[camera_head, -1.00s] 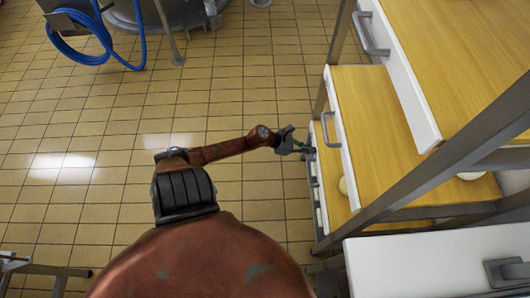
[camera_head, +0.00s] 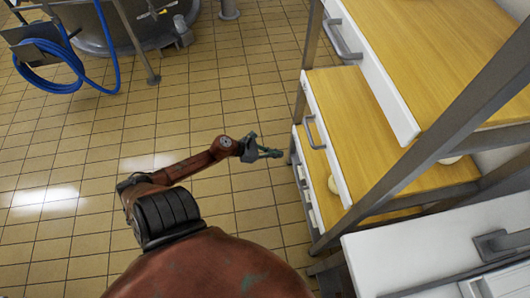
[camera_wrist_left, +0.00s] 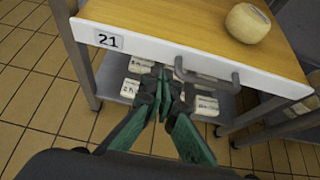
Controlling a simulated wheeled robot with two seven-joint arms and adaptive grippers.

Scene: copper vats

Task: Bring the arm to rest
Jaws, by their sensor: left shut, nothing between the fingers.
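My left arm, rusty red with a black ribbed joint, reaches forward from the bottom of the head view. My left gripper (camera_head: 272,153) is shut and empty, over the tiled floor just left of the drawer unit. In the left wrist view its green fingers (camera_wrist_left: 172,88) are together in front of a white drawer front (camera_wrist_left: 150,45) labelled 21. The fingers overlap the lower edge of that drawer in the picture. I cannot tell how large the gap is. My right gripper is not in view.
The drawer unit with wooden tops (camera_head: 375,130) and a grey metal frame stands close on the right. A pale round object (camera_wrist_left: 248,22) sits on the wood. A vat (camera_head: 130,25) and a blue hose (camera_head: 45,75) are at the back left. The tiled floor (camera_head: 70,150) between is clear.

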